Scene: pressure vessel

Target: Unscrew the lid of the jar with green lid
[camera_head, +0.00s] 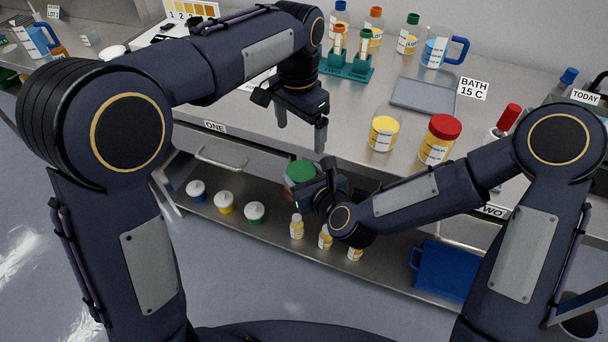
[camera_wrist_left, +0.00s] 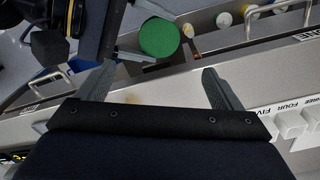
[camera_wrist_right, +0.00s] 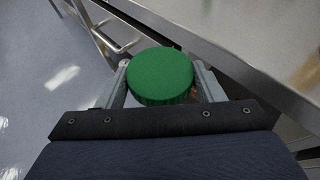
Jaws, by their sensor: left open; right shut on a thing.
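The jar's green lid (camera_head: 300,172) shows in the head view beside my right gripper (camera_head: 308,186), in front of the bench edge. In the right wrist view the green lid (camera_wrist_right: 160,76) sits between the fingers of my right gripper (camera_wrist_right: 162,80), which is shut on the jar. The jar's body is mostly hidden below the lid. My left gripper (camera_head: 301,132) is open and empty, above and behind the lid, pointing down. In the left wrist view the green lid (camera_wrist_left: 159,37) lies beyond the open fingers (camera_wrist_left: 158,80).
A lower shelf holds small pots (camera_head: 225,203), little bottles (camera_head: 297,227) and a blue bin (camera_head: 444,269).

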